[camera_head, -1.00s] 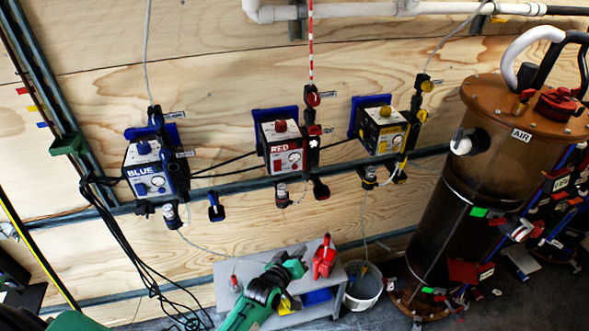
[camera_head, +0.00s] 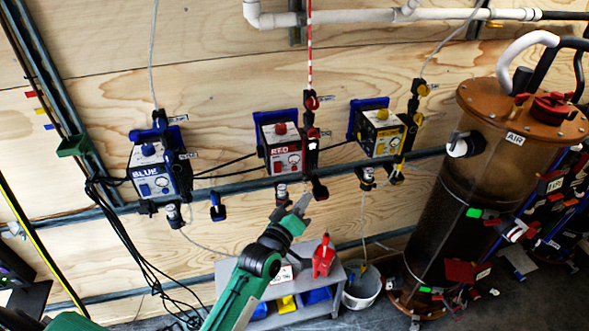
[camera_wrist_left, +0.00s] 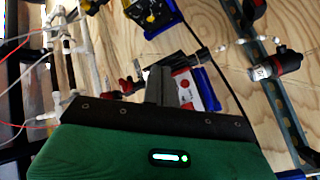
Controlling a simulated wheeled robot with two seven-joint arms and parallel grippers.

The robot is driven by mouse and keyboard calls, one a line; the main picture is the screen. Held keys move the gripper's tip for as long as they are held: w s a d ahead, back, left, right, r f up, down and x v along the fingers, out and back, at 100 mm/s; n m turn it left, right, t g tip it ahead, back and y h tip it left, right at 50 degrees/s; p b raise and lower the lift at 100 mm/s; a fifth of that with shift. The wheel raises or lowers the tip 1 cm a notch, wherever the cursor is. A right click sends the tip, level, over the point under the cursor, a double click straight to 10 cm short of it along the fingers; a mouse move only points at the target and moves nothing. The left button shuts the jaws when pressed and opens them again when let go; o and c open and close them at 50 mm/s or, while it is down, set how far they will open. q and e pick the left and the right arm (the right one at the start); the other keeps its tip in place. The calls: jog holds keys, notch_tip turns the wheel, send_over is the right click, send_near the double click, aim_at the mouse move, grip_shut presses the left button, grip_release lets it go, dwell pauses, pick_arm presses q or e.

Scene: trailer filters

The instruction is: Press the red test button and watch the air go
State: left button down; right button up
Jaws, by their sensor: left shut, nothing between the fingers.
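The white-fronted box labelled RED (camera_head: 284,160) is mounted on the plywood wall in the middle of the head view, with a red knob (camera_head: 280,127) on top. Its front carries a round dial and small details; I cannot make out which is the test button. My left gripper (camera_head: 302,203) is shut and empty, below the RED box and apart from it, close to the fitting hanging under it. In the left wrist view the grey fingers (camera_wrist_left: 159,84) point toward the RED box (camera_wrist_left: 185,90) and partly cover it. My right gripper is not in view.
The BLUE box (camera_head: 146,180) is left and a yellow-labelled box (camera_head: 382,141) right on the wall. A metal rail (camera_head: 235,187) runs below them.

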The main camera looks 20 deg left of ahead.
pick_arm(q)
jog(key=b, duration=0.3)
send_near(301, 166)
jog(key=w+d, duration=0.3)
jog(key=shift+w+a+r, duration=0.25)
jog(key=shift+w+a, duration=0.2)
jog(key=shift+w, duration=0.1)
dwell(1.5)
jog(key=shift+w+a, duration=0.25)
jog(key=shift+w+a, duration=0.2)
jog(key=shift+w, duration=0.1)
dwell(0.8)
jog(key=shift+s+d, duration=0.1)
jog(key=shift+s+d+p, duration=0.35)
jog(key=shift+s+p, duration=0.1)
jog(key=shift+s, duration=0.15)
